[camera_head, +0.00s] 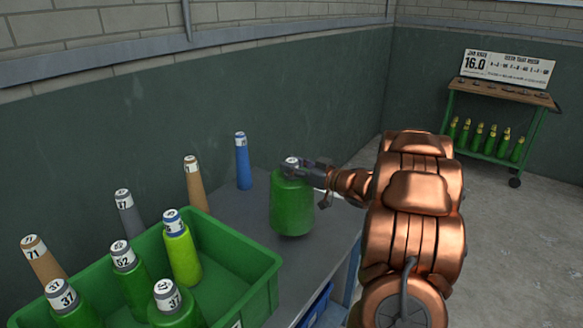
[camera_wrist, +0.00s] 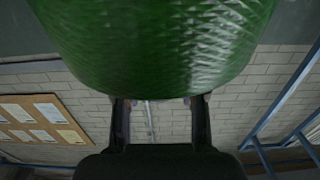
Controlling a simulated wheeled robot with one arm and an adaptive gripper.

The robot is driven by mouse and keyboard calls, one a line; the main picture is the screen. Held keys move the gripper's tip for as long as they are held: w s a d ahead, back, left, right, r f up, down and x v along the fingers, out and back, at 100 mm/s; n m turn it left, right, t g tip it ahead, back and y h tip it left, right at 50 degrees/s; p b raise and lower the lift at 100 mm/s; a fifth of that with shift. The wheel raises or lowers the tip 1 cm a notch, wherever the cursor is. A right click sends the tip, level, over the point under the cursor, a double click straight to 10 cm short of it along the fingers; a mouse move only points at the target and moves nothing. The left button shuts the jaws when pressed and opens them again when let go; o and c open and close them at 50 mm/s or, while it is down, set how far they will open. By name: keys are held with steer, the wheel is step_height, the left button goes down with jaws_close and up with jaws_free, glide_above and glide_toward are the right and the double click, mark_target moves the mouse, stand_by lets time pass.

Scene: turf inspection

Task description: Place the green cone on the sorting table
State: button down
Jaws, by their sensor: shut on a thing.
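The green cone (camera_head: 292,208) is a wide green wound package, upright, at the right part of the grey sorting table (camera_head: 240,217) in the head view. My gripper (camera_head: 296,168) is shut on its narrow top, where a white label shows. I cannot tell whether the cone's base touches the table top or hangs just above it. In the wrist view the green cone (camera_wrist: 160,45) fills the upper middle, and the two fingers of my gripper (camera_wrist: 160,103) reach up to it. The fingertips are partly hidden behind it.
A green crate (camera_head: 250,290) with several labelled cones stands at the table's front left. A blue cone (camera_head: 243,163), a tan cone (camera_head: 195,185) and a grey cone (camera_head: 128,214) stand behind it. A trolley (camera_head: 505,92) with green bottle-like items is at the far right.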

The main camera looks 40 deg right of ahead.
steer(key=shift+w+d+r, duration=0.15)
steer(key=shift+w+d, duration=0.15)
steer(key=shift+f, duration=1.8)
steer(key=c, duration=0.7)
jaws_free()
steer(key=shift+f, duration=0.15)
steer(key=shift+o, duration=0.2)
steer(key=v, duration=1.2)
steer(key=shift+b, duration=0.4)
